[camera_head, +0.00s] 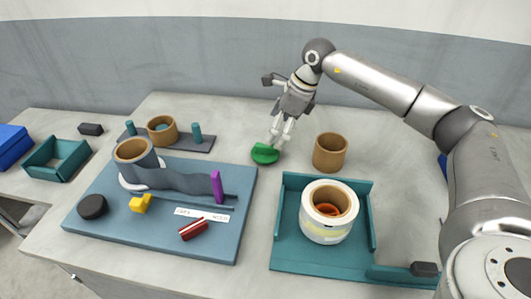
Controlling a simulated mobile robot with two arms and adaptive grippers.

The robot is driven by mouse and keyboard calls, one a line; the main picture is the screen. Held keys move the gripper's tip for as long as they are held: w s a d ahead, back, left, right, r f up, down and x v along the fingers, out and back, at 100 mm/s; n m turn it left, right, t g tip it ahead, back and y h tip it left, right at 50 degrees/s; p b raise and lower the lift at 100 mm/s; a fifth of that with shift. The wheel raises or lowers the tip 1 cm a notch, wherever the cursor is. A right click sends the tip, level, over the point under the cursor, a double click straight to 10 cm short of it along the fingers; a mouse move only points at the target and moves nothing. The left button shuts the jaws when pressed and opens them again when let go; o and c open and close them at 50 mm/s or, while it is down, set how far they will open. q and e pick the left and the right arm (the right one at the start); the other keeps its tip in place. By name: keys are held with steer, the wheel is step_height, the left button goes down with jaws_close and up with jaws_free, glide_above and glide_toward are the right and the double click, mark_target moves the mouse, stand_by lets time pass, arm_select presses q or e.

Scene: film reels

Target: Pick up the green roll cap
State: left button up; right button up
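The green roll cap (265,154) lies on the grey tabletop near the middle of the view, left of a brown cardboard roll. My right gripper (279,139) reaches down from the upper right and points at the cap. Its two pale fingers are a little apart, with their tips just above the cap's upper right edge. I see nothing held between them, and I cannot tell whether they touch the cap. My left gripper is not in view.
The brown roll (330,153) stands close to the right of the cap. A teal tray (285,243) holding a white-wrapped roll (322,232) is in front. A blue board (112,245) with a grey film strip (185,180) lies to the left. A dark stand with pegs (185,141) is behind it.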

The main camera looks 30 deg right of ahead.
mark_target(265, 152)
steer(key=shift+x, duration=1.15)
steer(key=shift+p+x, duration=0.75)
steer(key=shift+x, duration=2.2)
steer(key=c, duration=1.1)
steer(key=shift+r, duration=0.1)
